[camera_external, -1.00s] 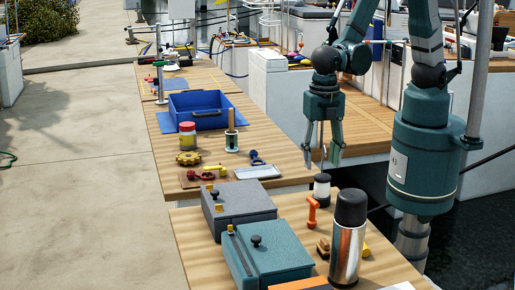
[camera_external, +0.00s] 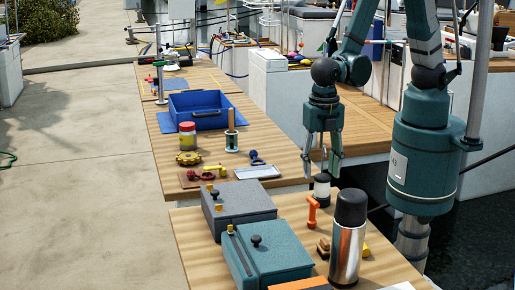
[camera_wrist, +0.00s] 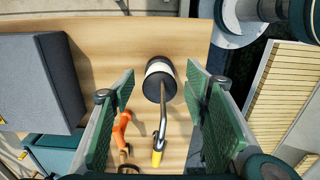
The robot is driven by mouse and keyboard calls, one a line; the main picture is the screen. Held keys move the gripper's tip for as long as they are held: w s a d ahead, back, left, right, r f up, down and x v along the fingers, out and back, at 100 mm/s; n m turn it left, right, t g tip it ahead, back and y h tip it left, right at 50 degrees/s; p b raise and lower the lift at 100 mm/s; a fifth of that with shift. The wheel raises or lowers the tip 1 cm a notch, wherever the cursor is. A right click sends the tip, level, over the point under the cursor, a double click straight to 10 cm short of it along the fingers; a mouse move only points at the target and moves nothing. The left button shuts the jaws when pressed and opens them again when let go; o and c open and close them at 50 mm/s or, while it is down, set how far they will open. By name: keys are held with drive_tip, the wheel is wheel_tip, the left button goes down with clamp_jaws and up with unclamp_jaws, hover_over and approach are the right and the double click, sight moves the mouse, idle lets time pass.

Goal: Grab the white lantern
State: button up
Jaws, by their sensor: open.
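The white lantern (camera_external: 321,189) is a small white cylinder with a dark top and base, standing on the near wooden table. In the wrist view the lantern (camera_wrist: 160,71) lies between my fingers, seen from above, its white band partly hidden by its dark end. A grey metal bar runs from it toward the bottom of that view. My gripper (camera_external: 322,172) points down just above and around the lantern's top in the external view. In the wrist view my gripper (camera_wrist: 160,110) is open, with green finger pads on both sides of the lantern and gaps between.
A steel flask (camera_external: 347,245) with a black cap stands close in front of the lantern. An orange handled item (camera_external: 312,214) is beside it at left. A grey box (camera_external: 238,208) and a teal box (camera_external: 268,258) stand further left. Dark water lies right of the table.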

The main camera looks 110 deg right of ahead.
drive_tip(key=shift+c, duration=0.6)
drive_tip(key=c, duration=1.1)
drive_tip(key=shift+r, duration=0.2)
drive_tip(key=shift+r+p, duration=0.55)
drive_tip(key=shift+r, duration=4.25)
